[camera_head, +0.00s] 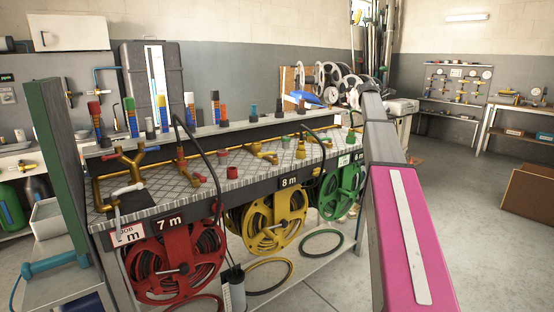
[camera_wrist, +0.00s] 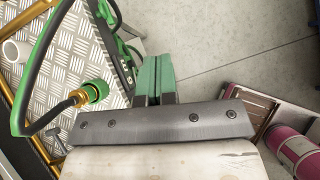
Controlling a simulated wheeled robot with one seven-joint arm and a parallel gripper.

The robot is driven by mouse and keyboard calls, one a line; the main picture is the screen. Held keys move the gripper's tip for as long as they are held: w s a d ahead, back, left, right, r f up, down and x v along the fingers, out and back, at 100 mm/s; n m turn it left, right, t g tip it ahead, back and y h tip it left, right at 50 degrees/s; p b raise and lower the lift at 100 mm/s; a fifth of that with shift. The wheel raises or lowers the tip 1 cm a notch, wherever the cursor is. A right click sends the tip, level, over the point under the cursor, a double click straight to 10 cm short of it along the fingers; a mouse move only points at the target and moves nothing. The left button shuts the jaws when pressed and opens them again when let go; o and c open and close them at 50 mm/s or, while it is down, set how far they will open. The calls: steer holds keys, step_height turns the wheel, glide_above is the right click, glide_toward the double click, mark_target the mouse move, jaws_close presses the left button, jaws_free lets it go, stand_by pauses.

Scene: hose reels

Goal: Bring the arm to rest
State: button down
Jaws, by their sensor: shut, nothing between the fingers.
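My gripper (camera_wrist: 155,78) shows in the wrist view with its two green fingers together and nothing between them. It points over the bare floor, just right of the tread-plate bench edge. In the head view my pink and grey arm (camera_head: 408,225) reaches forward at the right of the bench; the fingers cannot be made out there. The bench (camera_head: 236,172) carries a red reel (camera_head: 178,262), a yellow reel (camera_head: 268,222) and a green reel (camera_head: 343,188) below its front edge.
A green hose connector (camera_wrist: 97,91) on a brass fitting lies left of the fingers, with a dark hose (camera_wrist: 38,75) looping nearby. Brass valves (camera_head: 128,165) stand on the bench. A brown box (camera_head: 528,200) stands at the right. The floor (camera_head: 475,225) between is clear.

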steer(key=s+a+f+m+y, duration=0.1)
steer(key=s+a+f+m, duration=0.3)
steer(key=f, duration=0.6)
steer(key=s+a+f+m+y, duration=0.1)
steer(key=s+a+f+m, duration=0.1)
steer(key=s+a+f, duration=0.55)
steer(key=s+a+f+m+y, duration=0.1)
steer(key=s+a+f+m, duration=0.3)
steer(key=f, duration=0.8)
steer(key=s+a+f+m+g+y, duration=0.1)
steer(key=s+a+f+m, duration=0.3)
steer(key=s, duration=0.5)
steer(key=s+a+f+m+g+y, duration=0.1)
steer(key=s+a+f+m, duration=0.3)
steer(key=s+f, duration=0.4)
steer(key=s+a+f+m+g+y, duration=0.1)
steer(key=s+a+f+m, duration=0.4)
steer(key=s, duration=0.5)
step_height(320, 180, down, 2)
steer(key=shift+a+y, duration=0.5)
steer(key=shift+a, duration=0.05)
